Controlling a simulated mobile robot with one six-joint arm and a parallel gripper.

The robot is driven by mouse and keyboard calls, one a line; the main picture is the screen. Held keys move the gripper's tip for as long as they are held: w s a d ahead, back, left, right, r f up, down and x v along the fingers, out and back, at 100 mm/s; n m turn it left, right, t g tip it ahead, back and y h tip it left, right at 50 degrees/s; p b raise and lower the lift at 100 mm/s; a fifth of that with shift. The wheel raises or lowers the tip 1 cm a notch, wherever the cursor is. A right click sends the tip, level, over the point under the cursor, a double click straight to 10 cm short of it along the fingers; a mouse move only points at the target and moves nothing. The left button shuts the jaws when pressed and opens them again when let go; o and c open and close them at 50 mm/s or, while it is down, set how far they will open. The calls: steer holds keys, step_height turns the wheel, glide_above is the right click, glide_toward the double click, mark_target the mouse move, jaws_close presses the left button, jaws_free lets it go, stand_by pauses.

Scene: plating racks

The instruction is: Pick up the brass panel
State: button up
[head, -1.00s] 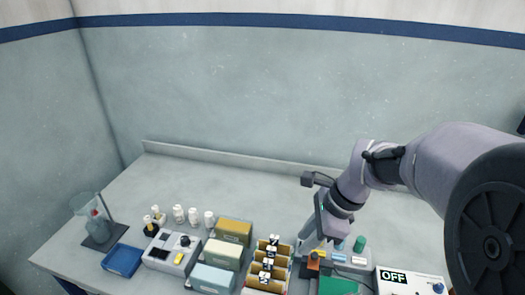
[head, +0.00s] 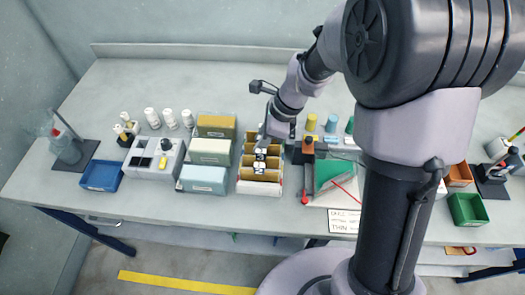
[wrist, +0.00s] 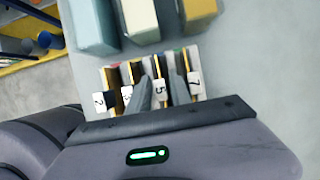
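Several brass-coloured panels stand in a white slotted rack (head: 258,188), with white number tags 2, 3, 5 and 7 readable in the wrist view. I cannot tell which one the task means. My gripper (wrist: 161,88) is open over the rack, its two dark fingers apart. The brass panel tagged 5 (wrist: 158,70) is between the fingers, with a thin gap seeming to show on each side. The panel tagged 3 (wrist: 136,72) is just left of the left finger, and the panel tagged 7 (wrist: 187,66) is just right of the right finger. In the head view my gripper (head: 266,143) partly hides the rack's rear.
Yellow, cream and pale blue tanks (head: 203,180) stand close left of the rack. Right of it are an orange-topped block (head: 308,146) and a green plate (head: 333,172). A blue tray (head: 101,175) is at the far left. The rear bench is clear.

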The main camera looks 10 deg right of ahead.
steer(key=shift+x, duration=1.05)
steer(key=shift+w+r, duration=0.1)
jaws_close()
steer(key=shift+r, duration=0.1)
step_height(320, 180, up, 10)
steer(key=p, duration=0.4)
steer(key=shift+p, duration=0.3)
